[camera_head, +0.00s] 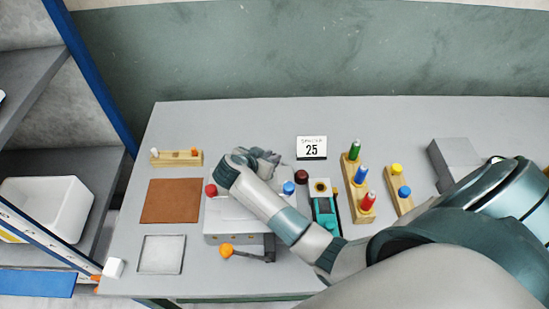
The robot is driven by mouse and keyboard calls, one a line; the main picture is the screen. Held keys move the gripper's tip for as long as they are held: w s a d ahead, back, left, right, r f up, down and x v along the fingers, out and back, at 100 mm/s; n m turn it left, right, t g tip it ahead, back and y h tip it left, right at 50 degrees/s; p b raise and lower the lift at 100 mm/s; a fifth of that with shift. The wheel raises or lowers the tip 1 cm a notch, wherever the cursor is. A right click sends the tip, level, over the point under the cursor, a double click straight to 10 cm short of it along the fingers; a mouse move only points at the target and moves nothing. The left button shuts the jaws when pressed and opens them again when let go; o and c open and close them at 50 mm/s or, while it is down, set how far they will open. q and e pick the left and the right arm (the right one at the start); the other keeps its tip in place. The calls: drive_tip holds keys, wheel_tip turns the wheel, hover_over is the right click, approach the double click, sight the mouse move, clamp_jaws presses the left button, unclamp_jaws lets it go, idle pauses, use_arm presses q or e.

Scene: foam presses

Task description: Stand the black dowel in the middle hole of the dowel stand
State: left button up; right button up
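My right gripper (264,159) is above the back of the grey press in the middle of the table. The fingers point away from the camera and partly hide each other, so I cannot tell whether they are open or shut. No black dowel can be made out; the wrist and fingers hide part of the press. A low wooden stand (177,159) lies at the back left, with a white piece near its left end and an orange piece near its right end. No dowel shows at its middle. My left gripper is not in view.
The press (222,239) has red and blue knobs and an orange-tipped lever. A wooden block (361,212) holds green, blue and red handled tools. A smaller block (392,184) has yellow and blue tops. A brown mat (171,201) lies left; bare table lies behind the press.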

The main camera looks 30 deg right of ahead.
drive_tip(key=shift+w+d+f, duration=0.15)
drive_tip(key=shift+d+f, duration=0.1)
drive_tip(key=shift+d, duration=0.1)
clamp_jaws()
drive_tip(key=shift+r, duration=0.1)
